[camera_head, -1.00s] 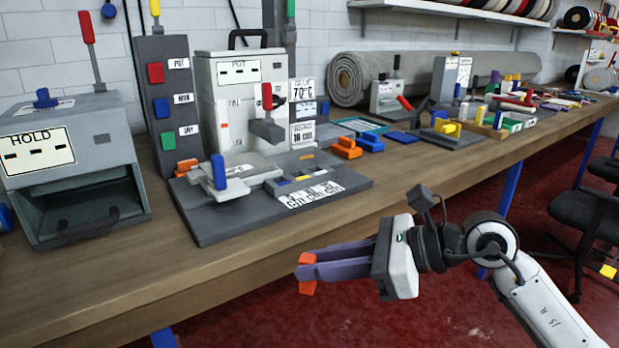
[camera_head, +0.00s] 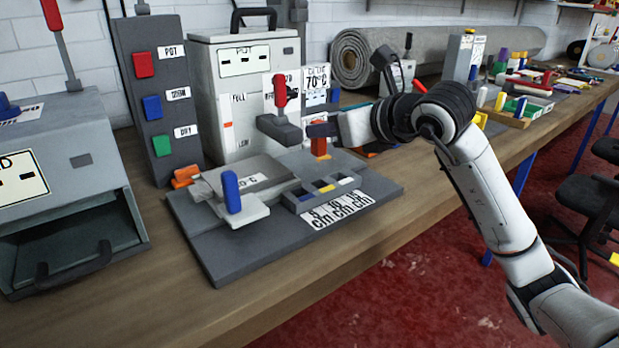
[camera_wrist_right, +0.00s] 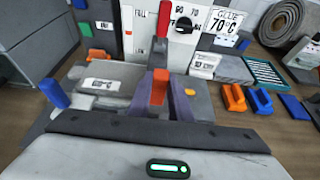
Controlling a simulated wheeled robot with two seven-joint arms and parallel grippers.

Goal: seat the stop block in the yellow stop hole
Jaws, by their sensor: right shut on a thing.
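The orange-red stop block (camera_head: 319,147) is held upright between the purple fingers of my right gripper (camera_head: 320,131). It also shows in the right wrist view (camera_wrist_right: 158,88), between the two fingers (camera_wrist_right: 161,100). The yellow stop hole (camera_head: 326,188) is the middle of three coloured slots on the grey fixture (camera_head: 230,262), between a blue slot (camera_head: 304,197) and a white slot (camera_head: 346,181). The block appears behind and above the slots in the head view, apart from the yellow hole. In the wrist view, the slots are hidden. My left gripper is not in view.
A red-handled lever (camera_head: 279,90) with a grey head stands just left of the gripper. A blue-handled slide (camera_head: 232,192) is on the fixture's left. The white glue pot (camera_head: 233,120) stands behind. The bench front (camera_head: 330,242) is clear.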

